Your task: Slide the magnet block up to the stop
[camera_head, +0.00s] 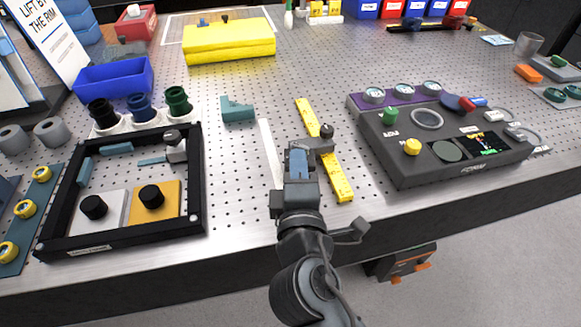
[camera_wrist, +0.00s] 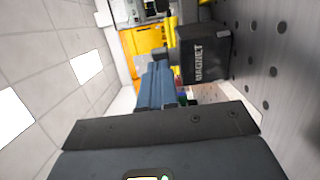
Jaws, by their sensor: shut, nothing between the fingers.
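The magnet block (camera_wrist: 203,54) is a dark block with "MAGNET" in white letters in the wrist view. In the head view the dark block (camera_head: 321,145), with a round knob on top, sits across the yellow strip (camera_head: 341,182) with dark marks. My gripper (camera_head: 298,151) is shut and empty, just left of the block. In the wrist view my blue fingers (camera_wrist: 158,82) are close together beside the block; I cannot tell whether they touch it. I cannot make out for sure which part is the stop. A teal L-shaped piece (camera_head: 237,111) stands farther left.
A black-framed tray (camera_head: 204,190) with knobs and blocks lies at left. A grey instrument console (camera_head: 400,165) stands at right. A pale strip (camera_head: 270,150) lies left of my gripper. A yellow case (camera_head: 229,47) is at the back. The perforated table is clear behind the yellow strip.

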